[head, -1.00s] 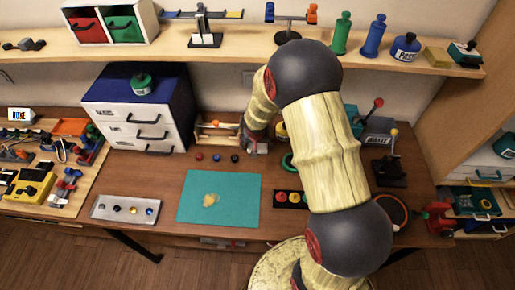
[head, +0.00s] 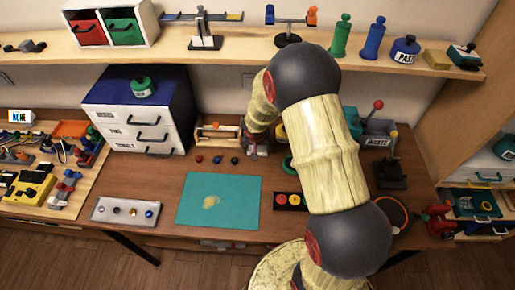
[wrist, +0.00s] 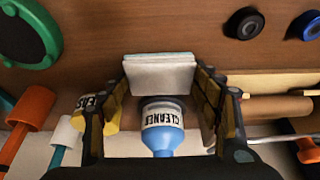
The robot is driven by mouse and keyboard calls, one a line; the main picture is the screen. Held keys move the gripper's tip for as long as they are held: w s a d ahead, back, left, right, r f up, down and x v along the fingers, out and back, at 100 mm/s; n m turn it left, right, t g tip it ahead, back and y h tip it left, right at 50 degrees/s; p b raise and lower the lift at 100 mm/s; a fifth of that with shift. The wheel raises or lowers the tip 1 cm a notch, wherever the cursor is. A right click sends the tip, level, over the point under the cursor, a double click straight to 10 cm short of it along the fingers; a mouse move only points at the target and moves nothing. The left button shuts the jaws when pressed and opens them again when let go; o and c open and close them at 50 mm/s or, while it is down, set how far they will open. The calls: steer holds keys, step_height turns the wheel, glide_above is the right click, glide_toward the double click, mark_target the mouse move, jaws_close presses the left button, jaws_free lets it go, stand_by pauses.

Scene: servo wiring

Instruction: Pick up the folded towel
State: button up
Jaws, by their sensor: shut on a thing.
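The folded towel (wrist: 158,75) is a pale grey-white flat stack with a thin teal edge, seen in the wrist view. It sits between the two fingertips of my gripper (wrist: 160,88), which is shut on it from both sides. In the head view my gripper (head: 257,150) is at the back of the workbench, right of the drawer cabinet. My arm hides much around it, and I cannot make out the towel there. I cannot tell whether the towel is clear of the surface below it.
A blue-capped cleaner bottle (wrist: 162,128) and a yellow container (wrist: 98,112) are close to the fingers. The drawer cabinet (head: 140,118) stands left. A teal mat (head: 235,190) with a yellowish stain lies in front. A shelf (head: 240,50) runs above.

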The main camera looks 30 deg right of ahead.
mark_target(258, 149)
steer(key=shift+r, duration=0.1)
steer(key=shift+r, duration=0.2)
step_height(258, 149, up, 3)
steer(key=shift+s+r+p, duration=0.15)
steer(key=shift+p, duration=0.6)
steer(key=s+a+r+p, duration=0.1)
steer(key=s+a+r, duration=0.2)
steer(key=s+r, duration=0.6)
steer(key=shift+s+a, duration=0.4)
steer(key=shift+s, duration=1.7)
steer(key=o, duration=0.4)
steer(key=c, duration=0.4)
